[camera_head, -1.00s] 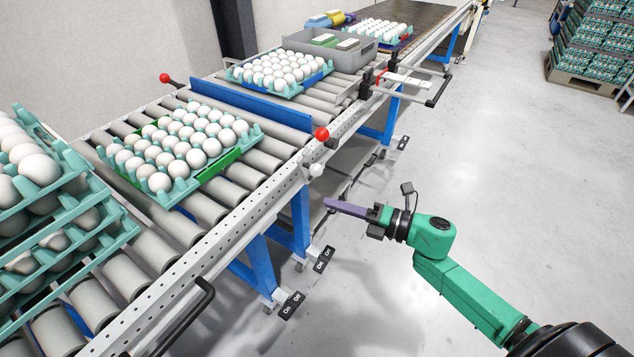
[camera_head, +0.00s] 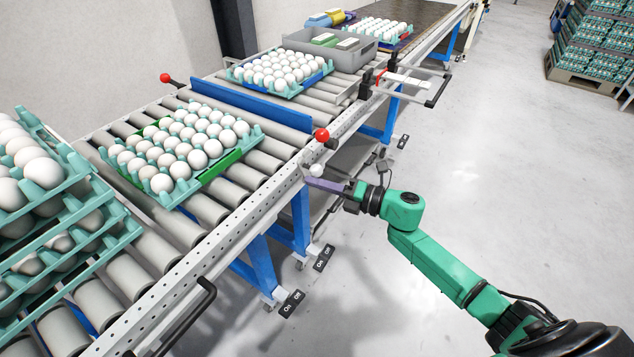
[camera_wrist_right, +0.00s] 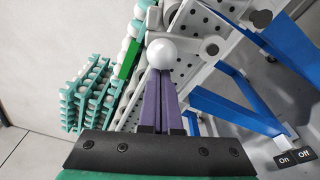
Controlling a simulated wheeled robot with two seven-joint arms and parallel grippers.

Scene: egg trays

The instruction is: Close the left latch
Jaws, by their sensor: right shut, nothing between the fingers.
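A white ball knob (camera_head: 316,170) sticks out from the near side rail of the roller conveyor (camera_head: 262,197), below a red ball knob (camera_head: 322,134). I cannot tell which of them belongs to the left latch. My right gripper (camera_head: 308,184), with purple fingers, is shut and empty, and its tips are right beside the white knob. In the right wrist view the white knob (camera_wrist_right: 162,53) lies straight ahead of the shut fingertips (camera_wrist_right: 161,74). I cannot tell whether they touch it. My left gripper is not in view.
A blue bar (camera_head: 250,103) crosses the rollers. A teal egg tray (camera_head: 133,177) sits before it, and another tray (camera_head: 238,77) beyond. Stacked egg trays (camera_head: 105,220) stand at left. A black handle (camera_head: 205,300) juts from the rail.

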